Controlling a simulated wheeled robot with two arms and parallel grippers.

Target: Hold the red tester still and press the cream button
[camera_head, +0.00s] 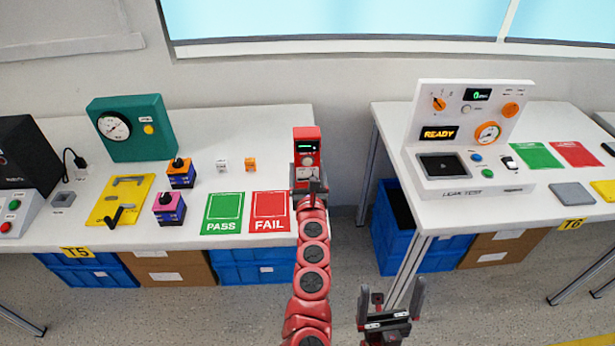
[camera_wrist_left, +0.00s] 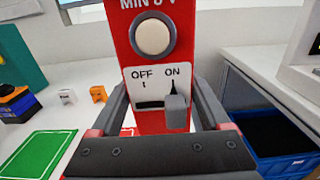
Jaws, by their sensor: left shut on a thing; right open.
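The red tester (camera_head: 306,133) stands upright near the right end of the left table, with a lit green display at its top. In the left wrist view the tester (camera_wrist_left: 187,62) shows its round cream button (camera_wrist_left: 152,37) above a white OFF/ON plate. A grey switch lever (camera_wrist_left: 175,113) sits on the ON side. My left gripper (camera_head: 308,182) is shut on the tester's lower part, one finger along each side, below the button. Nothing touches the button. My right gripper (camera_head: 392,300) is open and empty, low in front of the gap between the tables.
The left table holds a FAIL card (camera_head: 269,212), a PASS card (camera_head: 223,213), small purple and orange boxes, a yellow plate (camera_head: 121,201) and a teal gauge box (camera_head: 130,128). The right table (camera_head: 480,208) carries a white leak-test panel (camera_head: 465,110). A blue bin stands below it.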

